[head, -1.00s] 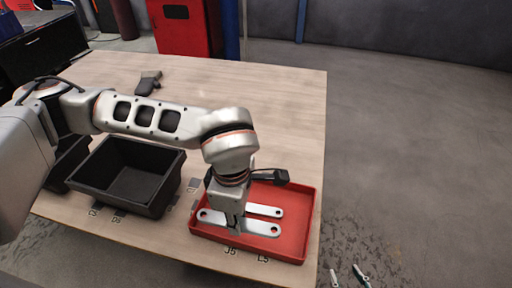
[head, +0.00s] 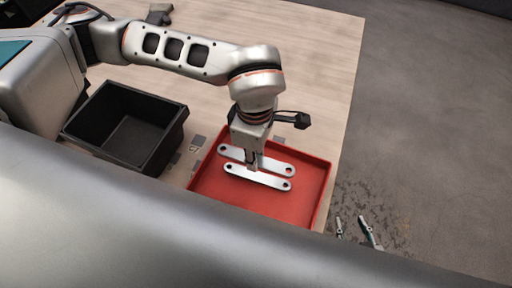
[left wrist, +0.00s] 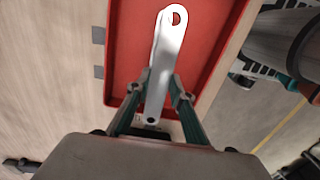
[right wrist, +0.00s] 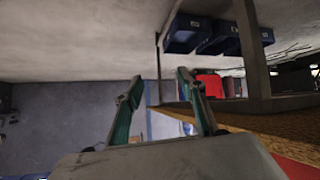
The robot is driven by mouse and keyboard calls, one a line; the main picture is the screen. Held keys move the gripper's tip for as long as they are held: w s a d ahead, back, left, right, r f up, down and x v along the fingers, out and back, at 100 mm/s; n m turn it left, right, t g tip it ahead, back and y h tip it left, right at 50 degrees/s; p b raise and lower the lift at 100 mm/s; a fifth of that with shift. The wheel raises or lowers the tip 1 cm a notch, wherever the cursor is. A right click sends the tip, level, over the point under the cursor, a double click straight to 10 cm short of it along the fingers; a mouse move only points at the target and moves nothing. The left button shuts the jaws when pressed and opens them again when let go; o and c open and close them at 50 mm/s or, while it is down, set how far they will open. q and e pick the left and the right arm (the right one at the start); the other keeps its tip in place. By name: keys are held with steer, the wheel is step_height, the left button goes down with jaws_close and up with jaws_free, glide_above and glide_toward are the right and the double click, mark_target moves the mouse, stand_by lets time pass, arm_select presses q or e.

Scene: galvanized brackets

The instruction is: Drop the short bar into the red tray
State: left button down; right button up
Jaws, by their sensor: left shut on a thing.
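The red tray (head: 312,195) lies at the table's front right corner; it also shows in the left wrist view (left wrist: 122,45). My left gripper (head: 253,168) is low over it, shut on the short bar (head: 272,182), the nearer of two pale metal bars. In the left wrist view the short bar (left wrist: 160,65) runs lengthwise between the fingers (left wrist: 157,88). Whether it touches the tray floor I cannot tell. A second, slightly longer bar (head: 277,166) lies behind it in the tray. My right gripper (head: 355,230) is off the table's right side, empty and open, as the right wrist view (right wrist: 158,85) shows.
A black bin (head: 178,132) stands on the table (head: 310,60) left of the tray. Small grey marks lie between them. A dark object (head: 159,13) lies at the back left. Bare floor is on the right.

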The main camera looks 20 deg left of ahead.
arm_select(q)
steer(key=shift+f, duration=0.8)
steer(key=c, duration=1.7)
jaws_free()
steer(key=shift+r, duration=0.1)
step_height(320, 180, up, 12)
